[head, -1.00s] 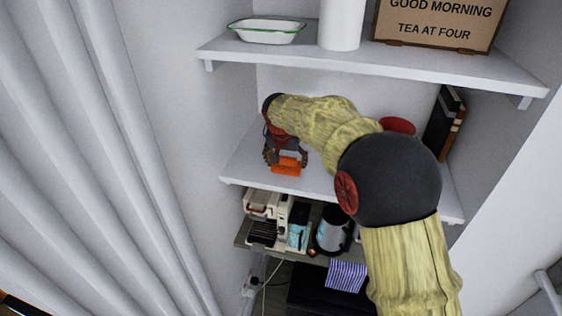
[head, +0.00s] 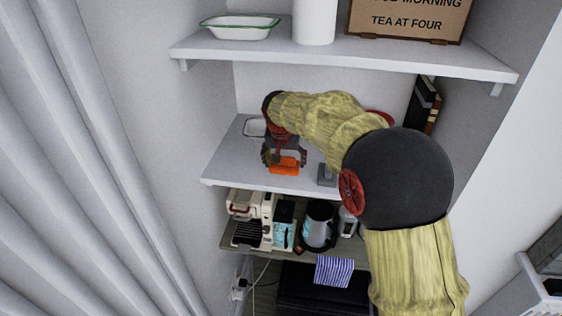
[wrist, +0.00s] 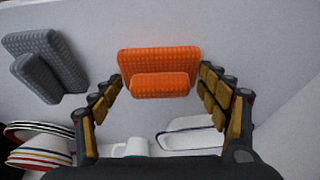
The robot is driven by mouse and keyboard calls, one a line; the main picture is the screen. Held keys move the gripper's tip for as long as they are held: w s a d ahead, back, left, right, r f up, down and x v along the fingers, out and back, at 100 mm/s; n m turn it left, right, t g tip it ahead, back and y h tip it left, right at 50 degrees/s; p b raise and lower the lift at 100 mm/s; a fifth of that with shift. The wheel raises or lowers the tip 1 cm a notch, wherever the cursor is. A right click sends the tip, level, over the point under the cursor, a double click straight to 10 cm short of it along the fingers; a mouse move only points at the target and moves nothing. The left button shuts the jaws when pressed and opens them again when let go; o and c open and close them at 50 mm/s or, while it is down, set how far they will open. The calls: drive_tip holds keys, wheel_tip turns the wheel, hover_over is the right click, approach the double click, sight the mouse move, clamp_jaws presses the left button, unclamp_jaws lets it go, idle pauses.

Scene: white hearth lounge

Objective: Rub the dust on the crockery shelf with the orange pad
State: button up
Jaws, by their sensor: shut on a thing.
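The orange pad (head: 284,169) is in my gripper (head: 284,158), close over the front part of the crockery shelf (head: 228,165). In the wrist view the orange pad (wrist: 158,64) lies between the two fingers of my gripper (wrist: 160,80), which are shut on it. Whether the pad touches the shelf I cannot tell. I see no clear dust on the bare shelf; the part under the pad and arm is hidden.
A grey pad (wrist: 48,68) stands on the shelf, right of my gripper in the head view. A blue-rimmed white dish (wrist: 190,136), a mug (wrist: 130,148) and stacked plates (wrist: 38,145) are behind. Dark books (head: 424,103) stand at right; an upper shelf (head: 350,55) hangs above.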

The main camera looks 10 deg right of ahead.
sight(252, 163)
drive_tip(key=shift+w+a+f+p, duration=0.1)
drive_tip(key=shift+w+a+p, duration=0.15)
drive_tip(key=shift+w+a, duration=1.05)
drive_tip(key=shift+w+a+p, duration=0.15)
drive_tip(key=shift+a+p, duration=0.1)
drive_tip(key=shift+a, duration=2.1)
drive_tip(key=shift+w+a+f+p, duration=0.1)
drive_tip(key=shift+w+a+p, duration=0.15)
drive_tip(key=shift+w+a, duration=1.05)
drive_tip(key=shift+w+a+r+p, duration=0.1)
drive_tip(key=shift+a+p, duration=0.15)
drive_tip(key=shift+a, duration=0.9)
drive_tip(key=shift+w+a+r+p, duration=0.1)
drive_tip(key=shift+a+p, duration=0.15)
drive_tip(key=shift+a, duration=0.85)
drive_tip(key=shift+d, duration=0.1)
drive_tip(key=shift+r+p, duration=1.6)
drive_tip(key=shift+r, duration=1.45)
